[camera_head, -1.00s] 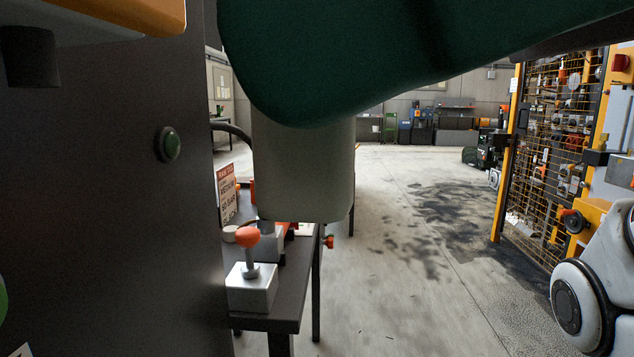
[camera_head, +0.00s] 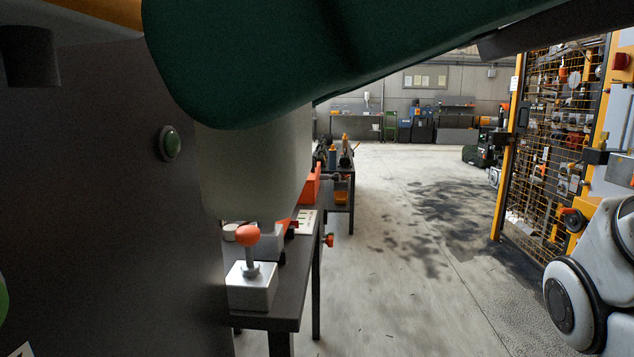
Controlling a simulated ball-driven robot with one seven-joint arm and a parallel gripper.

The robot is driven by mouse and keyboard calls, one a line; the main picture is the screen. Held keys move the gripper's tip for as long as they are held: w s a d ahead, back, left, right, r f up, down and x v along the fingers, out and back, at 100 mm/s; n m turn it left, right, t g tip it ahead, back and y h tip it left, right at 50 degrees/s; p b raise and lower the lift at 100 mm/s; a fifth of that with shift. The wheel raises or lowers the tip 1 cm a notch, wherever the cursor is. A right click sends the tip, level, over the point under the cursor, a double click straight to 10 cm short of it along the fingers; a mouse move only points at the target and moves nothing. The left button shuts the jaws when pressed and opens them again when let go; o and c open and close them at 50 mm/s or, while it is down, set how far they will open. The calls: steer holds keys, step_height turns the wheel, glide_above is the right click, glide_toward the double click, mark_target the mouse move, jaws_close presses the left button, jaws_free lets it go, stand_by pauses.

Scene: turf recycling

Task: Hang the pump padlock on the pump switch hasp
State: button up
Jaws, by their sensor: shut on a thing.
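My gripper is outside the view. I cannot make out the pump padlock.
A dark bench (camera_head: 285,300) carries a metal block with an orange ball-topped lever (camera_head: 248,236). A yellow-framed mesh fence (camera_head: 546,140) stands right. The middle concrete floor (camera_head: 400,270) is clear.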

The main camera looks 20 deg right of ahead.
steer(key=shift+w+a, duration=0.3)
steer(key=shift+a, duration=0.45)
steer(key=shift+w+a+f, duration=0.15)
steer(key=shift+a+f, duration=0.2)
steer(key=shift+a, duration=0.1)
stand_by(1.0)
steer(key=shift+w+a+f+b, duration=0.1)
steer(key=shift+f+b, duration=0.25)
steer(key=shift+b, duration=0.1)
stand_by(0.7)
steer(key=o, duration=1.2)
